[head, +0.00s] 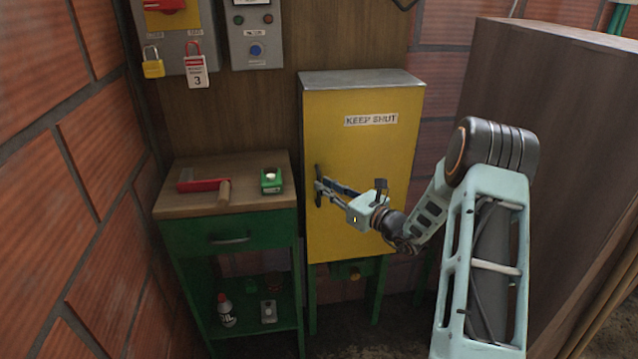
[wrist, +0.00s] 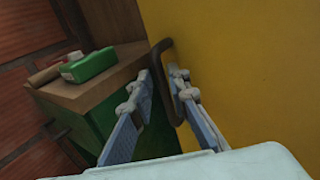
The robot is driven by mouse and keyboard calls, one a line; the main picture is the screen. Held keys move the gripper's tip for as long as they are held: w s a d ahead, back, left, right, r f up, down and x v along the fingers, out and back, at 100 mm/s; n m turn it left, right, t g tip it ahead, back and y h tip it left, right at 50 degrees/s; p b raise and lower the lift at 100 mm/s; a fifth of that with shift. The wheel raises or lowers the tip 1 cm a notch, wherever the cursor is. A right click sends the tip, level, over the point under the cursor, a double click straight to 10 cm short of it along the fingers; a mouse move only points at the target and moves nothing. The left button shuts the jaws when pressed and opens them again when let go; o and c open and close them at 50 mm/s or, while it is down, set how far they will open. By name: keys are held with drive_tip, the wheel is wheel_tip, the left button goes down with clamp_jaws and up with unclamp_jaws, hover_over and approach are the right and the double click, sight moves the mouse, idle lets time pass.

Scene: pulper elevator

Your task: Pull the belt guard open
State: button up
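The belt guard (head: 355,225) is a yellow box door with a "KEEP SHUT" label (head: 371,119); it looks closed. Its dark bar handle (head: 317,172) is upright near the left edge. In the wrist view the handle (wrist: 167,52) stands out from the yellow face (wrist: 245,70). My gripper (head: 322,190) is at the handle, coming from the right. Its fingers (wrist: 162,77) are apart, with the handle at the right finger and a gap to the left finger. I cannot tell whether the right finger touches it.
A green workbench (head: 230,232) stands left of the guard, with a red-bladed tool (head: 200,185) and a green box (head: 271,180) on top. Control boxes (head: 254,35) hang above. A large brown panel (head: 540,130) stands on the right, beside my arm.

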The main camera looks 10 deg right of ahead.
sight(319, 203)
drive_tip(key=shift+x, duration=1.6)
clamp_jaws()
